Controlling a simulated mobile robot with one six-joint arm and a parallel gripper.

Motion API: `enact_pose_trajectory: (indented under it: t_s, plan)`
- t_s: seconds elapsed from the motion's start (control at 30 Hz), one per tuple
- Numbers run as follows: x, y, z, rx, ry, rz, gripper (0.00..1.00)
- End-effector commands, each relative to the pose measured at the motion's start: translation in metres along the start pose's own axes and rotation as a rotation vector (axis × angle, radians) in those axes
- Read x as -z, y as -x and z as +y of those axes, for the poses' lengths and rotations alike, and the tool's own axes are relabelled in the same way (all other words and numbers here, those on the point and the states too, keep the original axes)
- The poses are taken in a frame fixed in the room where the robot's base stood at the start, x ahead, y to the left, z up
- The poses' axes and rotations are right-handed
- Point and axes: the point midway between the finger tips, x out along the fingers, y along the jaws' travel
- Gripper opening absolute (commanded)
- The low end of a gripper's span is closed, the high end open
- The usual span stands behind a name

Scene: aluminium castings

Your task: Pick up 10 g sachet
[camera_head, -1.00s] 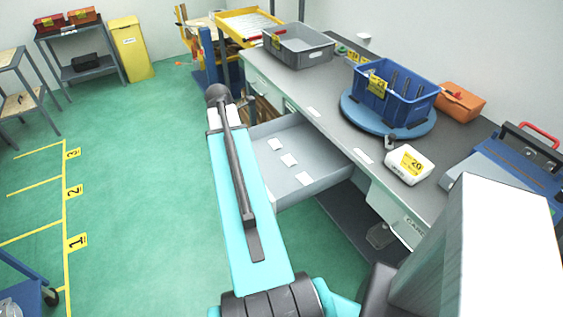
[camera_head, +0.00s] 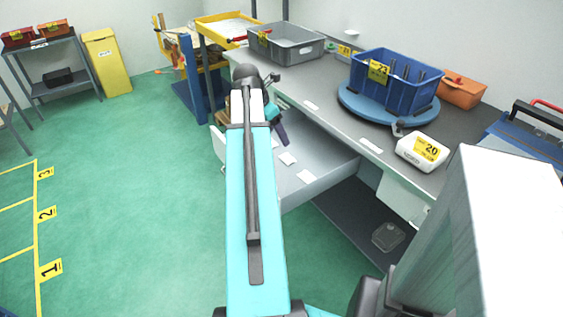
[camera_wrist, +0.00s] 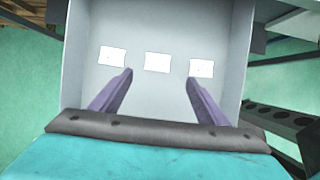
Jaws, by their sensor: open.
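Three small white sachets lie in a row on the floor of an open grey drawer (camera_head: 322,187). In the wrist view they are the left sachet (camera_wrist: 112,56), the middle sachet (camera_wrist: 157,62) and the right sachet (camera_wrist: 201,68). No weight marking is readable, so I cannot tell which is 10 g. Two sachets (camera_head: 288,159) (camera_head: 306,176) also show clearly in the head view. My gripper (camera_wrist: 160,77) is open and empty, its purple fingers pointing into the drawer. The middle sachet appears between the fingertips, apart from them. My gripper (camera_head: 282,131) partly hides the drawer's far end in the head view.
The bench above the drawer carries a white box labelled 20 (camera_head: 423,152), a blue crate (camera_head: 392,88) on a round blue turntable (camera_head: 377,115), a grey bin (camera_head: 285,48) and an orange case (camera_head: 460,91). Green floor (camera_head: 130,200) is open on the left.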

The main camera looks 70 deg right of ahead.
Motion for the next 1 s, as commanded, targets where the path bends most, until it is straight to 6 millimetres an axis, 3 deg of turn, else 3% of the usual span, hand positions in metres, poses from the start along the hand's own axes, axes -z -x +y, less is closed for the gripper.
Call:
enact_pose_trajectory:
  t_s: [0.47, 1.0]
  plan:
    - [0.013, 0.001, 0.007, -0.008, 0.022, 0.001, 0.69]
    - [0.015, -0.059, 0.009, -0.008, 0.025, 0.002, 0.69]
